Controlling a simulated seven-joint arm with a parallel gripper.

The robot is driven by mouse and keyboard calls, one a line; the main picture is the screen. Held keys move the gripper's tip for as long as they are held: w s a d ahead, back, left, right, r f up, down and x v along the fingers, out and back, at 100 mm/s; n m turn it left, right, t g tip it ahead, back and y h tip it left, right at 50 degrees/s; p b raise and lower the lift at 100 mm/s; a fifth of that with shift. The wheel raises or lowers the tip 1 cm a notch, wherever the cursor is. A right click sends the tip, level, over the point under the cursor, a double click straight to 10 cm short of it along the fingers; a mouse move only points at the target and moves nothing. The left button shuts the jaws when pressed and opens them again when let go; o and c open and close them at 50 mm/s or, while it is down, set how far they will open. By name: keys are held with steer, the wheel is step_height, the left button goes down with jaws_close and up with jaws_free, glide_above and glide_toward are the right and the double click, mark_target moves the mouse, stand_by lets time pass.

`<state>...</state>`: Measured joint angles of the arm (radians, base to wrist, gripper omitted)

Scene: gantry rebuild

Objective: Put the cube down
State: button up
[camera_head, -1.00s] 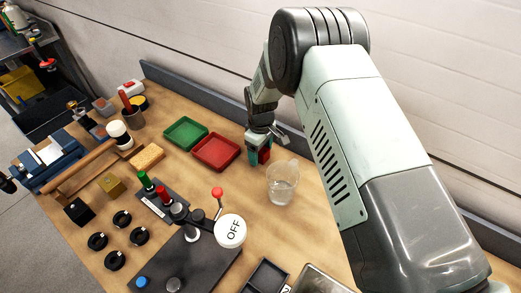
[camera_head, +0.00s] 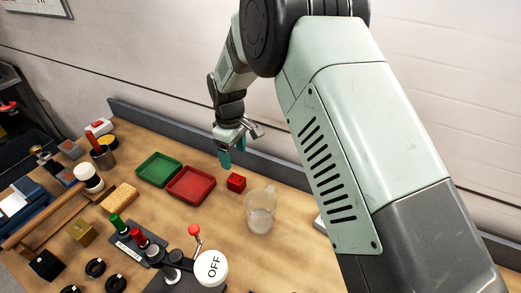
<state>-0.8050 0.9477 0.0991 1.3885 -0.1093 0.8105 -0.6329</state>
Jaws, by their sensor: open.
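The red cube (camera_head: 236,183) sits on the wooden tabletop, just right of the red tray (camera_head: 191,186) and left of a clear jug. My gripper (camera_head: 233,157) is open and empty. It is above and behind the cube in the picture, apart from it. The red tray looks empty.
The clear jug (camera_head: 260,212) stands close to the right of the cube. A green tray (camera_head: 159,169) is left of the red one. A red-knobbed lever (camera_head: 195,230) and a white OFF disc (camera_head: 211,267) stand in front. A grey ledge (camera_head: 155,119) runs along the back.

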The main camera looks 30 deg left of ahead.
steer(key=w+d+r+m+t, duration=0.25)
steer(key=d+r+m, duration=0.45)
steer(key=d+r, duration=1.6)
steer(key=s+d+r+m+t, duration=0.1)
steer(key=s+d+r+m, duration=0.3)
steer(key=s+d, duration=0.6)
steer(key=s+d+r+m+t, duration=0.2)
steer(key=s+d+r+m, duration=0.2)
steer(key=s+d, duration=0.6)
steer(key=m, duration=0.2)
steer(key=shift+d+m, duration=0.3)
